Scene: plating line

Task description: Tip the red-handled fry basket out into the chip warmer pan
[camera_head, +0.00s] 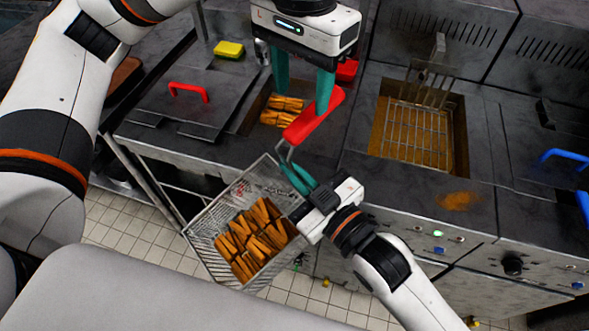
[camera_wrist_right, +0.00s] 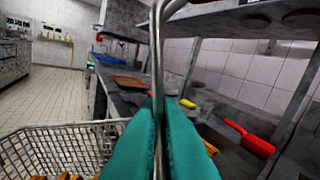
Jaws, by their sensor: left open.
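The red-handled fry basket (camera_head: 205,222) is a wire basket with several brown chips in it, in front of the counter above the tiled floor. Its red handle (camera_head: 306,122) points up and right. My right gripper (camera_head: 296,178) is shut on the basket's metal stem near the rim; the stem shows between the teal fingers in the right wrist view (camera_wrist_right: 158,105). My left gripper (camera_head: 302,95) is open above the counter, its right fingertip overlapping the red handle; I cannot tell whether they touch. The chip warmer pan (camera_head: 252,118), a counter well with some chips, lies behind the handle, partly hidden.
A fryer well (camera_head: 458,150) with another wire basket lies to the right. A lid with a red handle (camera_head: 188,91) and a yellow sponge (camera_head: 229,49) are at left. Blue handles (camera_head: 565,156) are at far right. A brown spill (camera_head: 458,200) marks the counter front.

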